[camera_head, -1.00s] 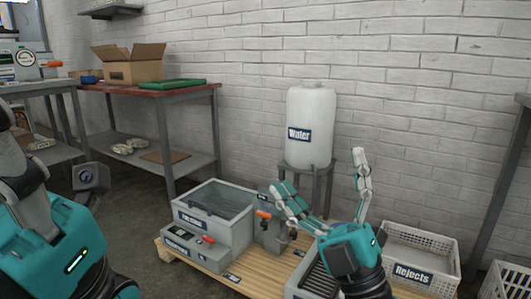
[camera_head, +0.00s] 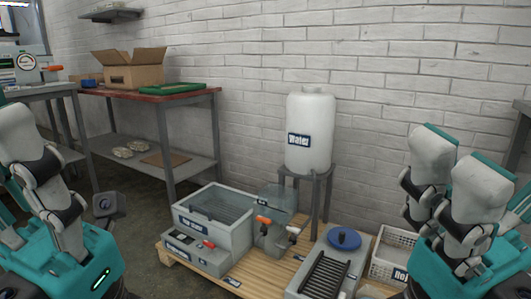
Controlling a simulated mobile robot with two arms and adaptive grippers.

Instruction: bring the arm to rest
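My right gripper (camera_head: 452,170) stands at the right side, teal and white, its fingers raised and spread with nothing between them. It is apart from the pallet items and partly covers the Rejects basket. My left gripper (camera_head: 45,185) is at the left edge, with one white finger in sight and the rest cut off or hidden. I see nothing held in it, but its opening does not show.
A wooden pallet (camera_head: 265,284) carries a clear-lidded grey box (camera_head: 213,212), a grey press (camera_head: 275,222) and a ribbed unit with a blue round part (camera_head: 344,238). A water tank (camera_head: 311,130) stands behind. A white basket (camera_head: 392,257) is at right, a red-topped bench (camera_head: 150,98) at left.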

